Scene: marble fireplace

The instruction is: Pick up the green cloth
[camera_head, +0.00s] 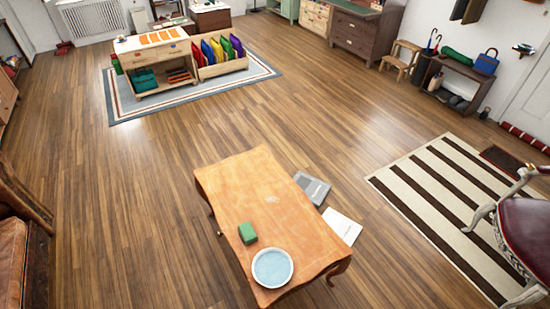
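A small green block-like thing (248,233), which may be the folded green cloth, lies on the wooden table (262,190) near its left edge. It sits just up and left of a round pale-blue tray with a white rim (256,277). Nothing touches it from above. Neither of my grippers is in the camera_head view.
A grey book (313,187) and a white sheet (342,226) show at the table's right side, apparently on the floor. A striped rug (428,180) and a red chair (527,235) are at right. A storage unit (150,47) stands on a far rug. The wooden floor between is clear.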

